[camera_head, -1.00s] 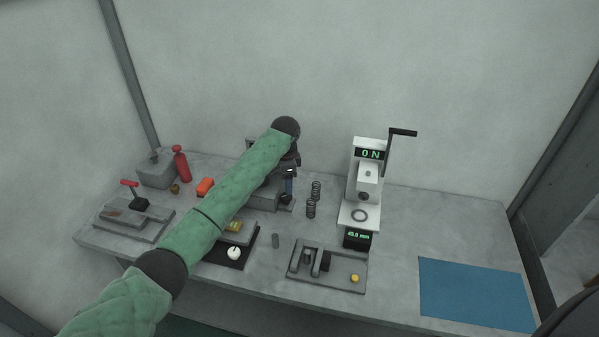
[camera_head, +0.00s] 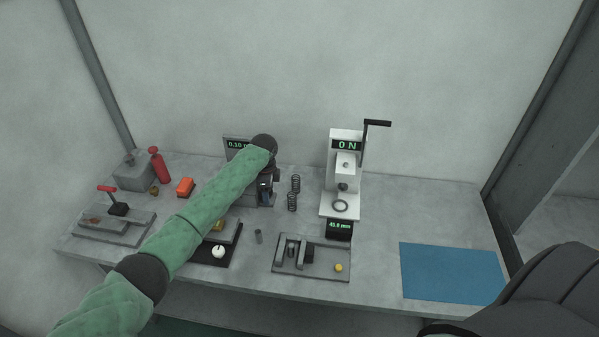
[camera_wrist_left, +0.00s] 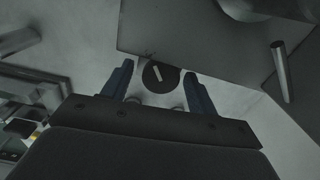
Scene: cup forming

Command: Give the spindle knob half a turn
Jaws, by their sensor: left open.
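The spindle knob, a round black disc with a white line (camera_wrist_left: 156,76), lies between the two fingers of my left gripper in the left wrist view. The gripper (camera_wrist_left: 158,72) is open, one blue-grey finger on each side with a gap to the knob. In the head view my left gripper (camera_head: 265,191) is at the back of the bench, partly hidden by its own wrist, in front of a grey device with a green display (camera_head: 235,145). The knob is hidden there by my arm. My right gripper is not in view.
A white press (camera_head: 345,165) with a black crank stands to the right. A blue mat (camera_head: 450,272) lies clear at right.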

